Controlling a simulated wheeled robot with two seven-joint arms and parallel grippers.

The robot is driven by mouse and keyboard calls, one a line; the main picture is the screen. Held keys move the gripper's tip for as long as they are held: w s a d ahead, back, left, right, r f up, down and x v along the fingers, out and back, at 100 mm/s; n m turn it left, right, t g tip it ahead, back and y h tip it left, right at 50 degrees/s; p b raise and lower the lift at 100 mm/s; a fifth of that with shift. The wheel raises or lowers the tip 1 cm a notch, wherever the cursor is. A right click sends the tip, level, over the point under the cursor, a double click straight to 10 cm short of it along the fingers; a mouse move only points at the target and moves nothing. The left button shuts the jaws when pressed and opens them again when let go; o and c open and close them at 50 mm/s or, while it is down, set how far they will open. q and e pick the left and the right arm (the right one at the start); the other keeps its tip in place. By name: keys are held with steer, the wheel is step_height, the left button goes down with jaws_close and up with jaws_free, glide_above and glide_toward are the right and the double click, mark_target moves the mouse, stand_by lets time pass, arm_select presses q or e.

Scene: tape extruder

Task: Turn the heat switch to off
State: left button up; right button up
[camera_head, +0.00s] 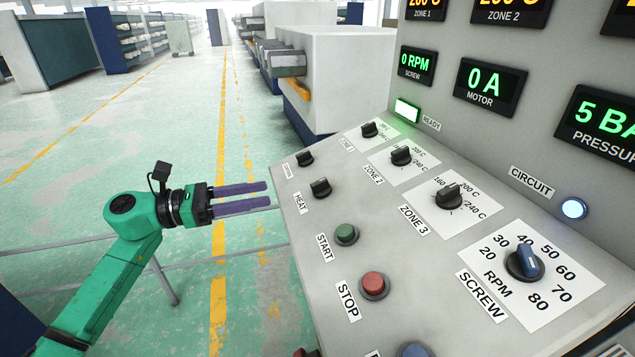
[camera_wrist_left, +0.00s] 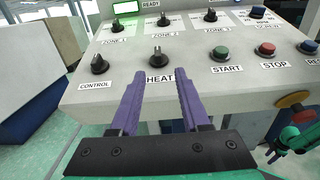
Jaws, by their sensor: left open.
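The heat switch (camera_head: 320,187) is a black rotary knob on the sloped grey control panel (camera_head: 290,215), above its HEAT label. It also shows in the left wrist view (camera_wrist_left: 158,57), just beyond and between my fingertips. My left gripper (camera_head: 268,194) is open and empty, with two purple fingers pointing at the panel. It is off the panel's left edge, apart from the knob. In the left wrist view, the gripper (camera_wrist_left: 160,82) lines up with the knob. Part of my green right arm shows at the right of that view; its finger state is unclear.
The control knob (camera_head: 305,158) is close to the heat switch. The green start button (camera_head: 346,234) and red stop button (camera_head: 373,285) are nearer. Zone knobs and the screw knob (camera_head: 524,263) lie to the right. Open floor lies left of the panel.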

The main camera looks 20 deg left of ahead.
mark_target(311, 185)
arm_select(q)
steer(key=p+x, duration=0.3)
steer(key=x, duration=0.7)
steer(key=shift+w, duration=0.35)
steer(key=shift+w+d, duration=0.2)
steer(key=shift+d, duration=0.35)
steer(key=shift+a+f, duration=0.1)
steer(key=shift+f, duration=0.05)
jaws_close()
